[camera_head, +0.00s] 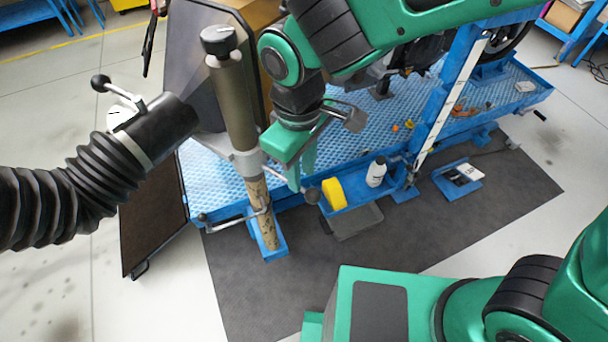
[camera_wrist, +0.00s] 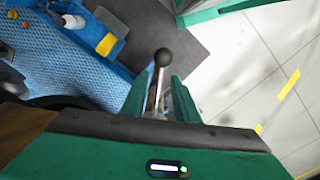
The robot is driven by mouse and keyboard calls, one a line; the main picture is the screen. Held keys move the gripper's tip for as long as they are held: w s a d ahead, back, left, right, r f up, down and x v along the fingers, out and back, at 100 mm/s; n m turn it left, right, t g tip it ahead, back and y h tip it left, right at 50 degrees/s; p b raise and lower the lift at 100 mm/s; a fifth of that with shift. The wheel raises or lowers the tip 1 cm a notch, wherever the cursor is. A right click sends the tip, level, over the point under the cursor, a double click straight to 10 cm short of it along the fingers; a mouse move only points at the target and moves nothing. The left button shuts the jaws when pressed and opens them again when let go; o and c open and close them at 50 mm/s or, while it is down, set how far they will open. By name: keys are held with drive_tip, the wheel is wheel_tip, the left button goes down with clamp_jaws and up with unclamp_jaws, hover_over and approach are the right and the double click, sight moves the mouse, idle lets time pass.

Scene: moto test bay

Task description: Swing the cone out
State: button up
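The dark grey cone (camera_head: 204,98) flares at the end of a black ribbed hose (camera_head: 75,190) at the left, beside an upright olive post (camera_head: 236,105). A handle with a black ball knob (camera_head: 101,83) sticks up from the hose's end. My gripper (camera_head: 300,178) is right of the post, pointing down. In the wrist view a thin metal lever with a dark ball knob (camera_wrist: 163,57) lies between my two green fingers (camera_wrist: 158,98). Gaps show beside the lever, so the fingers look open around it. The knob also shows below my fingers in the head view (camera_head: 312,197). The cone is not visible in the wrist view.
A blue patterned platform (camera_head: 210,175) lies behind my gripper. A yellow block (camera_head: 333,193) and a white bottle (camera_head: 376,172) stand along its front edge. A dark panel (camera_head: 150,215) leans at the left. The dark mat (camera_head: 440,215) in front is mostly clear.

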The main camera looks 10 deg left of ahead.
drive_tip(key=shift+f, duration=1.6)
drive_tip(key=shift+d, duration=0.1)
clamp_jaws()
